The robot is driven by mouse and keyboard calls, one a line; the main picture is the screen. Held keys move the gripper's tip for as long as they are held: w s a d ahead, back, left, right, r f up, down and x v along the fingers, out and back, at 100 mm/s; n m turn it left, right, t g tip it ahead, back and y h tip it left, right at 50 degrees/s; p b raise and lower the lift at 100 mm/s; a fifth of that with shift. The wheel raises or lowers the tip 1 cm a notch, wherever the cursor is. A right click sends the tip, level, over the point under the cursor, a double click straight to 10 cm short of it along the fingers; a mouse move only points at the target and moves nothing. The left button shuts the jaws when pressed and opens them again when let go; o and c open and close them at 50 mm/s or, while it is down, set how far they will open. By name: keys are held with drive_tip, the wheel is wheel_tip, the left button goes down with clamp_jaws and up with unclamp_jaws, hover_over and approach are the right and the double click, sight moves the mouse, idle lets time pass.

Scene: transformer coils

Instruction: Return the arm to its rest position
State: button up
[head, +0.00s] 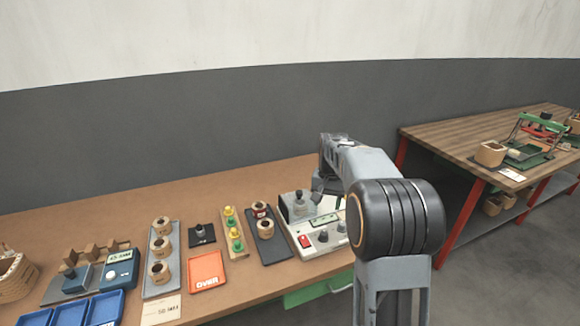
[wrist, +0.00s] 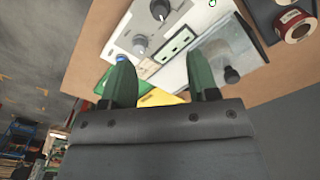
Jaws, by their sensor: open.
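My gripper (wrist: 160,85) shows in the wrist view with its two green fingers apart and nothing between them. It is over the front panel of a white instrument (wrist: 180,40) with knobs, a small display and a clear cover. In the head view my arm (head: 365,170) reaches over the right end of the brown bench, bent at a large black joint.
Left of the instrument are a dark tray (head: 270,246) with coils, a yellow-and-green post board (head: 234,236), an orange OVER tray (head: 206,272), a grey coil tray (head: 150,290) and blue bins (head: 70,312). A second table (head: 480,135) stands at right. The wall (head: 150,130) is behind.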

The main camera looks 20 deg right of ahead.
drive_tip(key=s+a+r+n+t+p, duration=0.1)
drive_tip(key=s+a+n, duration=0.2)
drive_tip(key=s, duration=0.8)
drive_tip(key=s+a+r+n+t+p, duration=0.1)
drive_tip(key=s+a+n+t+p, duration=0.1)
drive_tip(key=s+a, duration=0.6)
drive_tip(key=s+n, duration=0.1)
drive_tip(key=s, duration=0.2)
drive_tip(key=shift+r+n+t, duration=0.3)
drive_tip(key=shift+r, duration=0.05)
drive_tip(key=shift+s, duration=0.1)
